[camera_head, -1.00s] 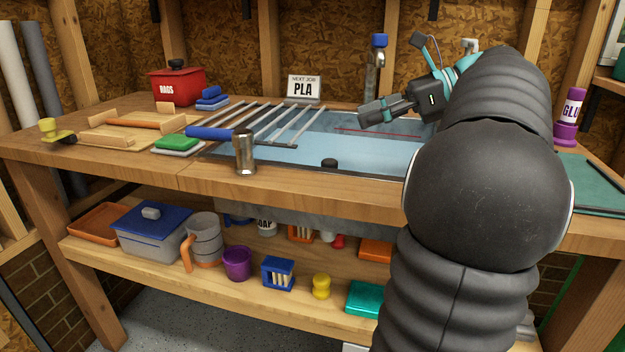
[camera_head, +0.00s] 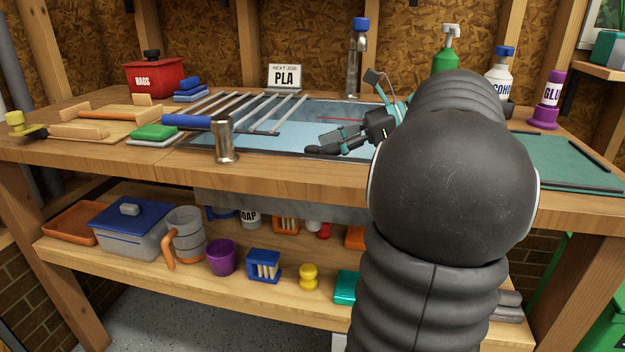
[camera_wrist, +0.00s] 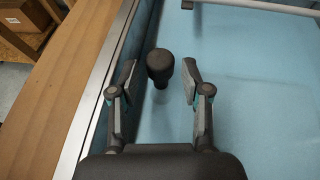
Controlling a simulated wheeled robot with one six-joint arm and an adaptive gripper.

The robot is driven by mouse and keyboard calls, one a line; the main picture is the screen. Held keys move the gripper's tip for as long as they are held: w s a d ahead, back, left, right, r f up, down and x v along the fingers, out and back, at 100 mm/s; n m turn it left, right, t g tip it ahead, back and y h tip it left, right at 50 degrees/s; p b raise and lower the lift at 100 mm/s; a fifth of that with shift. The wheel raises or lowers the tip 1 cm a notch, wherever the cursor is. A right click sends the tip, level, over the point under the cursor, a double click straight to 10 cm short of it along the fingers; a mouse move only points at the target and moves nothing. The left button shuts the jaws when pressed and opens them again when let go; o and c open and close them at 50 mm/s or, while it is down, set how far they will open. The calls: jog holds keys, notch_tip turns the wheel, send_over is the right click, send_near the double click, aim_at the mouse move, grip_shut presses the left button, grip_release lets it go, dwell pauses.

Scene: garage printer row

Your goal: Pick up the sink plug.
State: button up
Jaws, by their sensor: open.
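The sink plug (camera_wrist: 160,64) is black with a rounded top. In the wrist view it stands over the pale blue basin floor, near the basin's metal edge. My gripper (camera_wrist: 160,78) is open, with one finger on each side of the plug and a visible gap to both. In the head view my gripper (camera_head: 333,143) is low over the sink (camera_head: 290,135), and the plug (camera_head: 314,149) shows as a dark shape by the fingertips. My arm hides the right part of the sink.
A metal cup (camera_head: 223,140) stands at the bench's front edge, left of my gripper. A drying rack (camera_head: 245,110) lies over the sink's left part. Bottles and a green mat (camera_head: 565,160) are at the right.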

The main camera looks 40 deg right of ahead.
aim_at(312, 147)
jog(key=shift+x, duration=2)
jog(key=shift+c, duration=0.2)
grip_shut()
